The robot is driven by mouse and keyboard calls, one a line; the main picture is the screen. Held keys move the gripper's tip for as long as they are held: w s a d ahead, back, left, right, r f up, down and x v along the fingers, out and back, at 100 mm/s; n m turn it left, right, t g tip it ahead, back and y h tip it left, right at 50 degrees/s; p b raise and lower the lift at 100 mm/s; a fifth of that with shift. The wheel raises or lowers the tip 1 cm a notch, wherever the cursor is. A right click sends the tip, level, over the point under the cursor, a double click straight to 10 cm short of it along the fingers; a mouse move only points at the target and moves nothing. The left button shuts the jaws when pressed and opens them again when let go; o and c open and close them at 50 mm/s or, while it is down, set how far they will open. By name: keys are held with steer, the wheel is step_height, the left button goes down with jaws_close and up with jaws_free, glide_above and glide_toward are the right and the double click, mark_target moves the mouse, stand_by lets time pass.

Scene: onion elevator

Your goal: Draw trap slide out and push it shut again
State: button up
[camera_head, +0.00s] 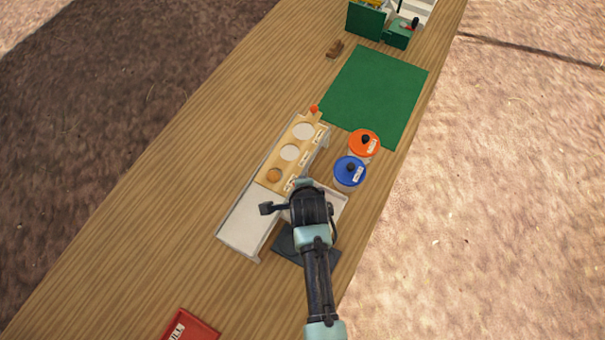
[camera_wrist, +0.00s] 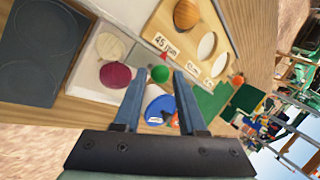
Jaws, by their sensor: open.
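The trap slide is a pale wooden board (camera_head: 290,152) with three round holes, small labels and an orange knob (camera_head: 314,109) at its far end. It lies over the far part of a light grey trough (camera_head: 245,225). One hole shows brown, the other two whitish. The wrist view shows the board (camera_wrist: 187,42) with a "45 mm" label, and the orange knob (camera_wrist: 238,79) to its right. My gripper (camera_head: 304,185) is over the slide's near right side in the head view. Its fingers (camera_wrist: 160,80) are apart and empty, away from the knob. It hides part of the trough's right side.
An orange-lidded jar (camera_head: 364,142) and a blue-lidded jar (camera_head: 349,170) stand right of the slide. A dark plate (camera_head: 290,245) lies under my arm. Beyond are a green mat (camera_head: 375,95), a brown block (camera_head: 335,49) and green boxes (camera_head: 367,22). The table's left side is clear.

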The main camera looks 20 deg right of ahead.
steer(key=shift+w+d+f, duration=0.1)
steer(key=shift+w+f, duration=0.25)
steer(key=shift+f, duration=0.15)
jaws_close()
